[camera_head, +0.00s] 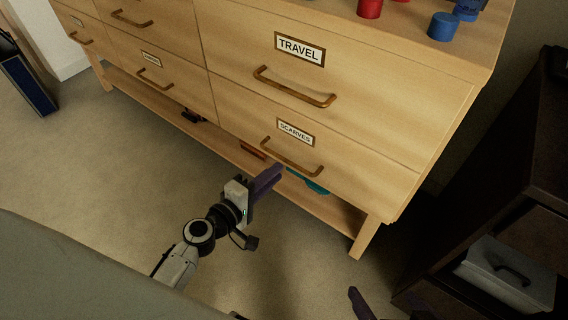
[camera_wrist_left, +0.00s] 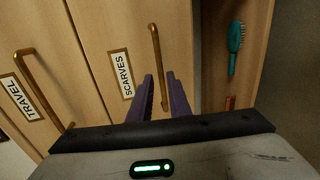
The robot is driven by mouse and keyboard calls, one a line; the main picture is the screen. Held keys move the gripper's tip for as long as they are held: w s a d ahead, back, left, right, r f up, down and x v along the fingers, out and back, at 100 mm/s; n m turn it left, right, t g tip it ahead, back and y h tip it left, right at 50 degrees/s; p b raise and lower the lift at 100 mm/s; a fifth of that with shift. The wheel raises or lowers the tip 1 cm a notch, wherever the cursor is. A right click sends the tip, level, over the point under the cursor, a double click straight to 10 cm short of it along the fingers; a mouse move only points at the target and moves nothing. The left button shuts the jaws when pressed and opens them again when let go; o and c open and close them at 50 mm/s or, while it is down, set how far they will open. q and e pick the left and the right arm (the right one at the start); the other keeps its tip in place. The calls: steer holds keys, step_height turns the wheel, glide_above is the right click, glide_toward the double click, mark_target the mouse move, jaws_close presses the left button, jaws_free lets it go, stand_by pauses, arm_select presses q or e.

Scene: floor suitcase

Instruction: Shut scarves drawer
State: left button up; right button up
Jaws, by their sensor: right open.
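The scarves drawer (camera_head: 350,175) is the lower right drawer of the wooden dresser, with a labelled front and a brass bar handle (camera_head: 291,160). Its front looks about level with the travel drawer above; I cannot tell if a small gap is left. My left gripper (camera_head: 275,176) is just below and in front of that handle. In the left wrist view the left gripper's purple fingers (camera_wrist_left: 160,90) are apart, and the scarves handle (camera_wrist_left: 156,60) shows between them; contact cannot be told. My right gripper (camera_head: 385,303) is open at the bottom edge, partly out of view.
The travel drawer (camera_head: 370,105) is above, with its own handle. A teal hairbrush (camera_head: 312,186) and a reddish item (camera_head: 253,150) lie on the low shelf beneath. Red and blue cylinders stand on top. A dark shelf unit (camera_head: 500,190) with a grey box (camera_head: 506,273) is at right. Carpet in front is clear.

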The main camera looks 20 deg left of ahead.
arm_select(q)
steer(key=v, duration=0.2)
steer(key=shift+s+a, duration=0.15)
steer(key=shift+s, duration=0.15)
